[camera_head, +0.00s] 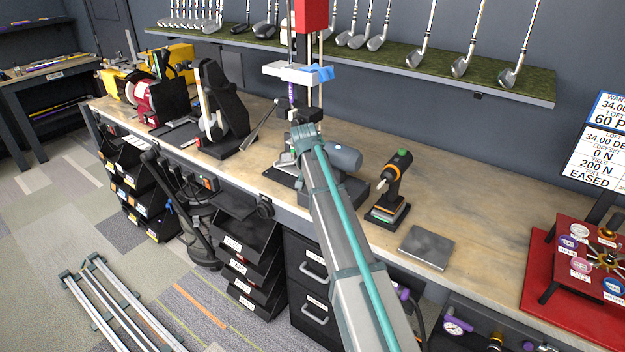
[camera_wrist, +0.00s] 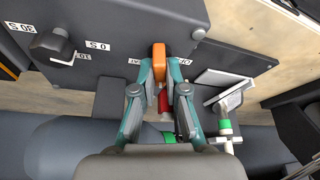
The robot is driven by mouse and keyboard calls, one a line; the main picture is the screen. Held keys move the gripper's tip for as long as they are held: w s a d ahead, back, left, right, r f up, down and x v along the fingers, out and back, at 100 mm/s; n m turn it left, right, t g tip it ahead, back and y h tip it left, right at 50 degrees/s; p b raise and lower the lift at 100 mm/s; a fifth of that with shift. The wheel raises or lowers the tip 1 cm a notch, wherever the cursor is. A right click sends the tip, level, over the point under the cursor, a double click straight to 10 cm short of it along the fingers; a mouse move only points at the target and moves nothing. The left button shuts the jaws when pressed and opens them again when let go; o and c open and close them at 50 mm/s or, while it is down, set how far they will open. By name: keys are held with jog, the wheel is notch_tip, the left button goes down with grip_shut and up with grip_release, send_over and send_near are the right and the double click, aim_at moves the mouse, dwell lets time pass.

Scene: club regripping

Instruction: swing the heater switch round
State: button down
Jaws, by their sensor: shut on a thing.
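In the wrist view an orange switch lever (camera_wrist: 158,66), which I take for the heater switch, stands out from a dark grey panel (camera_wrist: 105,22). My gripper (camera_wrist: 159,78) has its teal fingers closed on the lever from both sides. Labels lie on either side of the lever; the right one seems to read OFF, and the left one is partly covered by a finger. In the head view my arm reaches to the middle of the workbench, and its own links hide the fingers and the switch.
A cordless driver (camera_head: 393,185) and a grey plate (camera_head: 426,246) are farther right.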

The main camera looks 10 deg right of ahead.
jog(key=shift+n, duration=0.4)
jog(key=n+y+b, duration=0.1)
jog(key=n+y, duration=0.1)
jog(key=n, duration=0.2)
jog(key=shift+d+n, duration=0.15)
jog(key=shift+n, duration=0.15)
jog(key=n+y+b, duration=0.1)
jog(key=n+y, duration=0.1)
jog(key=n, duration=0.3)
jog(key=shift+n, duration=0.3)
jog(key=c, duration=1.2)
grip_release()
jog(key=v, duration=1.2)
jog(key=shift+d, duration=0.2)
